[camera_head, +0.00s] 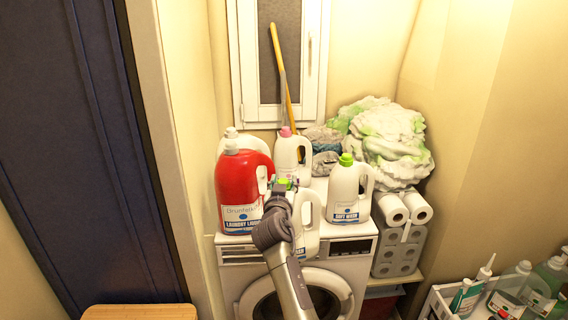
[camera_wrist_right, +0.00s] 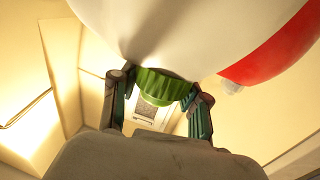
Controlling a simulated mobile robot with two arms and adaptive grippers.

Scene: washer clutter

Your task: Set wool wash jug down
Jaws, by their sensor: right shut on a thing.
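The held jug (camera_head: 308,232) is white with a green cap, and its label is mostly hidden behind my right arm; I take it to be the wool wash jug. My right gripper (camera_head: 281,187) is shut on it at the cap end. In the right wrist view the green cap (camera_wrist_right: 160,87) sits between the two fingers (camera_wrist_right: 158,98), and the white body (camera_wrist_right: 180,35) fills the top. The jug is upright at the front edge of the washer top (camera_head: 362,229); whether its base touches is hidden. My left gripper is not in view.
A red laundry jug (camera_head: 236,188) stands close left, a green-capped Soft Wash jug (camera_head: 343,194) close right. A pink-capped jug (camera_head: 287,152) and another white jug (camera_head: 257,143) stand behind. Towels (camera_head: 385,142) and paper rolls (camera_head: 397,262) are at right. The washer top is crowded.

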